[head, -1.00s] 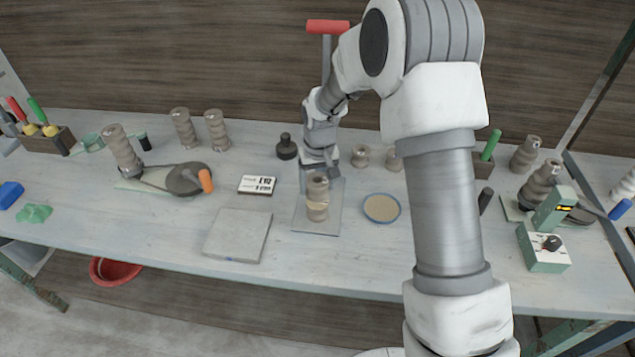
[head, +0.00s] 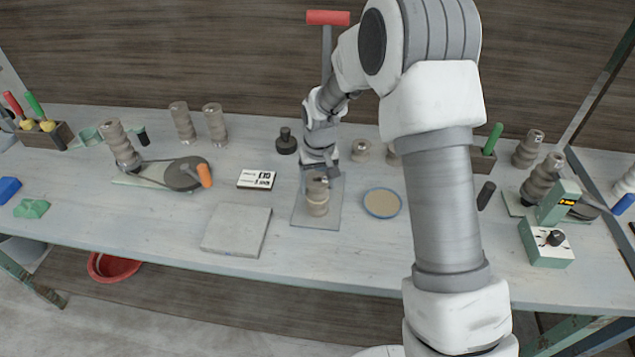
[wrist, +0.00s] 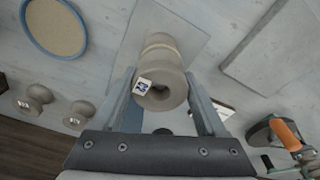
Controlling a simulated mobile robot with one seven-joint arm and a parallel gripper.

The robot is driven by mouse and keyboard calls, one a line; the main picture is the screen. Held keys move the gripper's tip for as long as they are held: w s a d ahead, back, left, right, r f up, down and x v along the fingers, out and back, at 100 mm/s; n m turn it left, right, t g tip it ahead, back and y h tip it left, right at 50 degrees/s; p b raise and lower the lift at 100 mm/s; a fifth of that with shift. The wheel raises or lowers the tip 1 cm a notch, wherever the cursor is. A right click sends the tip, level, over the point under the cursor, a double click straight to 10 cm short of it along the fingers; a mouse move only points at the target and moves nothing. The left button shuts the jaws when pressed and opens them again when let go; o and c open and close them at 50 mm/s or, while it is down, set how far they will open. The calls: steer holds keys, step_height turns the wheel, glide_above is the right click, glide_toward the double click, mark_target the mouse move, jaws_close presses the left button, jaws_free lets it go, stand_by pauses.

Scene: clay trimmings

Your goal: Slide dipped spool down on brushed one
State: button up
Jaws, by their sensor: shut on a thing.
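My gripper (head: 320,172) is shut on the upper clay spool (head: 317,187), a grey-brown piece with a hole and a small printed tag on its top. In the wrist view my gripper's fingers (wrist: 160,76) lie on both sides of this upper spool (wrist: 171,82). It stands upright on the lower spool (head: 317,208), with no clear gap between them. A paler band shows around the joint in the wrist view, where the lower spool (wrist: 159,41) is mostly hidden behind the upper one. The pair stands on a thin grey board (head: 300,217).
A blue-rimmed round dish (head: 382,203) lies close on the right. A grey slab (head: 236,232) and a white printed card (head: 256,180) lie on the left. A dark knobbed weight (head: 286,142) and a short spool (head: 361,151) stand behind. The front table strip is clear.

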steer(key=o, duration=1.6)
step_height(320, 180, up, 17)
steer(key=s, duration=0.2)
steer(key=s+d+r+t, duration=0.1)
steer(key=s+d+r, duration=0.3)
steer(key=s+r, duration=0.3)
steer(key=s+d+t, duration=0.1)
steer(key=s+d, duration=0.1)
steer(key=s, duration=0.4)
steer(key=s+d+r+m+t, duration=0.1)
steer(key=s+d, duration=0.1)
steer(key=s, duration=0.5)
steer(key=s+d+m+t, duration=0.1)
steer(key=s+d, duration=0.2)
steer(key=s, duration=0.4)
steer(key=shift+s+r, duration=0.15)
steer(key=shift+r, duration=0.1)
